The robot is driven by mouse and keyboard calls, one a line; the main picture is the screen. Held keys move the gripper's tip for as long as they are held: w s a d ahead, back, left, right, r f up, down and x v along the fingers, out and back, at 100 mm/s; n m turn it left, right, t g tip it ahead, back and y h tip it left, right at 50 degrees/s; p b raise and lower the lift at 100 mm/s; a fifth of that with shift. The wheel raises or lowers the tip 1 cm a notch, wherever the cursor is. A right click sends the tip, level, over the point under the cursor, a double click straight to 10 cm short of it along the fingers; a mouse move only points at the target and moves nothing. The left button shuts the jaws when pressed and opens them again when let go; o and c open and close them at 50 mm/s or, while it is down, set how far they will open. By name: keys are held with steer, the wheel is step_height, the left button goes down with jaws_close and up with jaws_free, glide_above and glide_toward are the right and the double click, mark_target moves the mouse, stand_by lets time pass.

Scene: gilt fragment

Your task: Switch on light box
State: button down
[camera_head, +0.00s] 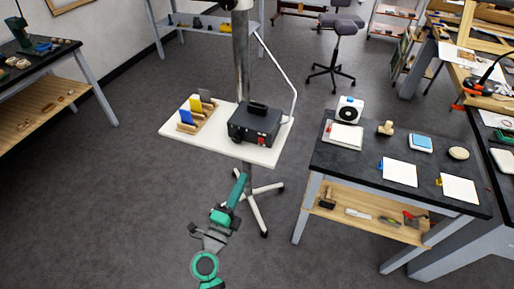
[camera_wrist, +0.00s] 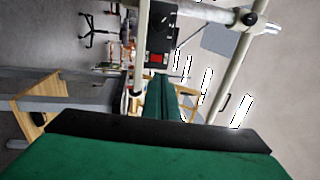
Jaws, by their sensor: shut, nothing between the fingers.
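A black box with a handle on top, seemingly the light box (camera_head: 254,122), stands on a white stand top (camera_head: 212,137). A red switch-like part (camera_head: 262,140) shows low on its front. My gripper (camera_head: 241,178) is shut and empty, in front of and below the stand's near edge, apart from the box. In the wrist view the box (camera_wrist: 162,30) and its red part (camera_wrist: 157,57) show just beyond the tips of my green gripper (camera_wrist: 161,80). I cannot tell whether the switch is on.
Coloured panels in a wooden rack (camera_head: 197,114) stand left of the box. A metal pole (camera_head: 241,55) rises behind it, and a thin white arm (camera_head: 282,72) curves at its right. A dark table (camera_head: 345,168) with pads and small items is at the right. Floor at the left is clear.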

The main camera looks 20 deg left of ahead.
mark_target(261, 140)
steer(key=w, duration=0.4)
steer(key=w+r, duration=0.1)
steer(key=w, duration=0.4)
steer(key=w+r, duration=0.1)
steer(key=w, duration=0.4)
steer(key=shift+d+r, duration=0.1)
steer(key=shift+d, duration=0.2)
steer(key=shift+r, duration=0.1)
